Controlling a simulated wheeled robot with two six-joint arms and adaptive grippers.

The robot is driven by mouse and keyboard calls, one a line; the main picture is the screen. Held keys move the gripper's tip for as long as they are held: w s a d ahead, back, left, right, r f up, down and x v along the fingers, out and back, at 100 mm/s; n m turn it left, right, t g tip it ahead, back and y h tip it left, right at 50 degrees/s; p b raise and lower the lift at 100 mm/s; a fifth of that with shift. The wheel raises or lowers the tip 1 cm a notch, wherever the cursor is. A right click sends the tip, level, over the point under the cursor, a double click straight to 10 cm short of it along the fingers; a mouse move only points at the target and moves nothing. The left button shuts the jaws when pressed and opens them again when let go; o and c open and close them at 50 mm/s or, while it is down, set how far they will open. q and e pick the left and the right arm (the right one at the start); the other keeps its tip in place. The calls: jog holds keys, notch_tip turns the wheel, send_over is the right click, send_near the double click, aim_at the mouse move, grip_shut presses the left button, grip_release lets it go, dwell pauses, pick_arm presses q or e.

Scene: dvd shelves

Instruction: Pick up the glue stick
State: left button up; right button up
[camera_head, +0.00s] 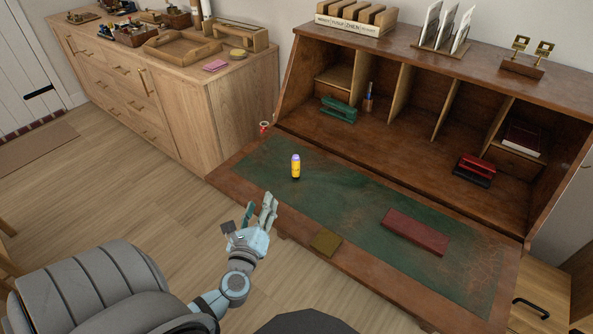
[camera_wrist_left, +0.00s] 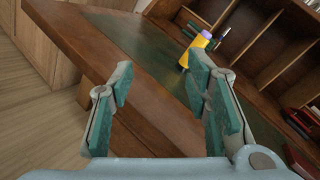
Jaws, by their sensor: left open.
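The glue stick (camera_head: 296,167) is yellow with a purple cap and a dark base. It stands upright on the green desk mat (camera_head: 345,205) of the open writing desk. It also shows in the left wrist view (camera_wrist_left: 194,49), beyond the right-hand finger, which partly overlaps it. My left gripper (camera_head: 267,211) is in front of the desk's front edge, nearer to me than the glue stick and apart from it. Its fingers (camera_wrist_left: 160,95) are spread with nothing between them. My right gripper is not in view.
A dark red case (camera_head: 415,232) lies on the mat to the right, and an olive notepad (camera_head: 326,241) lies near the front edge. A green stapler (camera_head: 338,109) and a red and black hole punch (camera_head: 474,170) stand in the cubbies. The mat around the glue stick is clear.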

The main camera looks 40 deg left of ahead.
aim_at(294, 168)
pick_arm(q)
jog(key=w+m+h, duration=0.1)
jog(key=m, duration=0.2)
jog(key=w+d+m+t+h, duration=0.1)
jog(key=m, duration=0.1)
jog(key=w+d+m+t+h, duration=0.1)
jog(key=m, duration=0.2)
jog(key=shift+w+d+r+m, duration=0.1)
jog(key=shift+w+m, duration=0.15)
jog(key=shift+m, duration=0.05)
jog(key=b+x, duration=0.2)
jog(key=x, duration=1.1)
jog(key=shift+w, duration=0.3)
jog(key=shift+d, duration=0.1)
jog(key=c, duration=1)
jog(key=shift+c, duration=0.2)
jog(key=shift+r, duration=0.15)
